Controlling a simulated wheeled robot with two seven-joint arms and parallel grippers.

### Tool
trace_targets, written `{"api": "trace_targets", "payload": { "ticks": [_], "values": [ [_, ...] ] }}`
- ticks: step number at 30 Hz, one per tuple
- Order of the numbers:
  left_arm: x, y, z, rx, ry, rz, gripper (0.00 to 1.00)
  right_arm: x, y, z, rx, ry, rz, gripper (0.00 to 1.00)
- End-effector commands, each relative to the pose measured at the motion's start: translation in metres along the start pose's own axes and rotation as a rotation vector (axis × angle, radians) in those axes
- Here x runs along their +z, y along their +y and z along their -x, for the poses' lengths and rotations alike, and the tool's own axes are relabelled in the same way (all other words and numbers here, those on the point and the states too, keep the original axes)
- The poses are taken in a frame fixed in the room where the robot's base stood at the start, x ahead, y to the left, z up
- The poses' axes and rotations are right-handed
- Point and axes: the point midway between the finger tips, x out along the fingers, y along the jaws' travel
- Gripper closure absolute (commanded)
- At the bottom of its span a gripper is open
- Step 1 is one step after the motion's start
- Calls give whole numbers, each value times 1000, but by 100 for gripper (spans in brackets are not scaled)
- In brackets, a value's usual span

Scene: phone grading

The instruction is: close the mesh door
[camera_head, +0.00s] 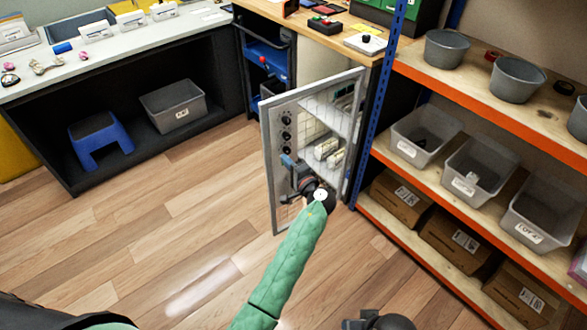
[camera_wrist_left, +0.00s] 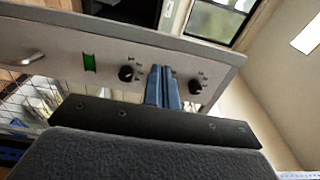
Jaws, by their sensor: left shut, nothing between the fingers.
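The mesh door (camera_head: 318,105) is a pale grey framed panel with wire mesh, standing upright beside the blue shelf post. Shelves with pale items show through the mesh. A grey strip with black knobs (camera_head: 286,121) runs down its left side. My left gripper (camera_head: 288,161) is in front of this strip, its blue fingers pressed together and empty. In the left wrist view the shut fingers (camera_wrist_left: 163,87) overlap a grey panel (camera_wrist_left: 105,62) between two black knobs, near a green patch. Whether they touch it, and how far the door stands open, I cannot tell. My right gripper's fingers are not visible.
An orange-edged shelf (camera_head: 480,105) with grey bins and boxes stands at the right. A wooden bench (camera_head: 300,32) is behind the door. A blue stool (camera_head: 98,138) and a grey bin (camera_head: 173,106) are under the left counter. The wood floor (camera_head: 165,205) at left is clear.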

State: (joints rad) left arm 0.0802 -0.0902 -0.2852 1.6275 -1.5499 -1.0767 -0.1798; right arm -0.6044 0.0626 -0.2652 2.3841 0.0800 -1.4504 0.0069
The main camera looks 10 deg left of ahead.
Motion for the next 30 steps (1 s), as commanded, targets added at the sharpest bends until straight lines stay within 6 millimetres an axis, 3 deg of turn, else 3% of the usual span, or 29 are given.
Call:
{"api": "trace_targets", "payload": {
  "ticks": [6,12,18,30],
  "values": [
    [0,-1,-38,0,0,-1,100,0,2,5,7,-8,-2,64],
    [0,0,-62,0,0,-2,100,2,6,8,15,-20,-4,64],
    [0,0,-72,1,1,0,100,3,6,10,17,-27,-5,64],
    [0,1,-74,1,3,0,100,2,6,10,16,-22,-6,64]
  ]
}}
